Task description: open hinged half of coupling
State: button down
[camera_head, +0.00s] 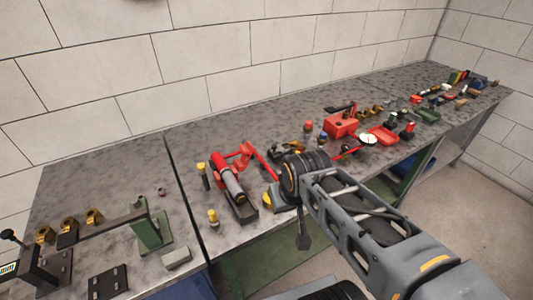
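A red clamp-like assembly with a grey cylinder (231,184) lies on the workbench near the middle. It may be the coupling, but its hinged half and hinge are too small to make out. A red bar (263,163) slopes down from its back right towards my wrist. My arm reaches in from the lower right, and its dark round wrist is just right of this assembly. My gripper is around the wrist's left and lower side, apart from the grey cylinder as seen here. Its fingers are not clear, and I cannot tell what they touch.
A green stand with a long bar (152,228) and brass fittings (70,224) are on the left bench (90,185). A red box (340,125) and a red tray (383,135) stand behind my wrist. Small yellow-topped parts (213,217) flank the red assembly. A block wall runs behind.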

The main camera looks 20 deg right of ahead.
aim_at(248, 149)
jog(key=k, duration=0.25)
jog(key=u, duration=2.35)
jog(key=k, duration=0.9)
jog(key=z, duration=1.6)
jog(key=i, duration=1)
jog(key=u, duration=0.05)
